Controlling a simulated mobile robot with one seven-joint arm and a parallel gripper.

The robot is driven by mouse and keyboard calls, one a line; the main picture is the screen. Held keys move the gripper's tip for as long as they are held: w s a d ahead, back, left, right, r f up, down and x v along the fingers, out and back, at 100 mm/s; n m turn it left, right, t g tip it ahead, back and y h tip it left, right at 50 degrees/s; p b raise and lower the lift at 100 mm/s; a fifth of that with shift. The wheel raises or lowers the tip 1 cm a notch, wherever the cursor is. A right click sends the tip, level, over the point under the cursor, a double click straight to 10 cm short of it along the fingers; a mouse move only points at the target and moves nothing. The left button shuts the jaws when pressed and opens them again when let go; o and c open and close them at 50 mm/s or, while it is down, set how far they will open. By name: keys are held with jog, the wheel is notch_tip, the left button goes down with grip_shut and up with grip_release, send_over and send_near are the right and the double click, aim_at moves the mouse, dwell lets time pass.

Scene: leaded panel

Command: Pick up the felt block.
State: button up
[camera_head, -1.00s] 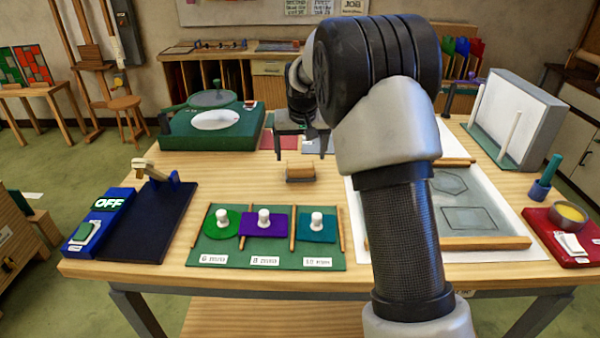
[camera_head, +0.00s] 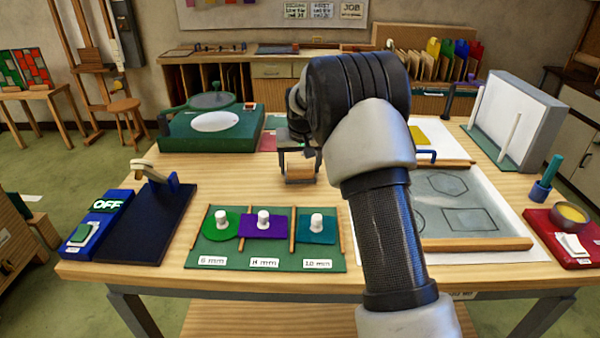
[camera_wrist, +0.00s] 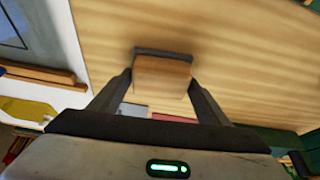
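The felt block (camera_head: 300,174) is a small wooden block with a dark grey felt layer, sitting on the bare middle of the wooden table. In the wrist view the block (camera_wrist: 162,76) lies between the fingertips, its grey felt edge showing at the far side. My gripper (camera_head: 300,160) is over the block in the head view, partly hidden by my arm. In the wrist view my gripper (camera_wrist: 160,80) is open, with one finger at each side of the block. Whether the fingers touch it is hard to tell.
A green board (camera_head: 210,258) with knobbed coloured pieces lies in front of the block. A green wheel unit (camera_head: 190,140) stands behind left, and a dark board (camera_head: 145,230) at left. A framed drawing (camera_head: 470,243) lies at right. Bare table surrounds the block.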

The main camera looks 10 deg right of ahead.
aim_at(301, 164)
jog(key=c, duration=0.5)
notch_tip(301, 164, up, 10)
jog(key=shift+r+p, duration=0.1)
jog(key=shift+p, duration=0.7)
jog(key=o, duration=0.5)
jog(key=c, duration=0.3)
jog(key=shift+s+d, duration=0.1)
jog(key=shift+c, duration=0.2)
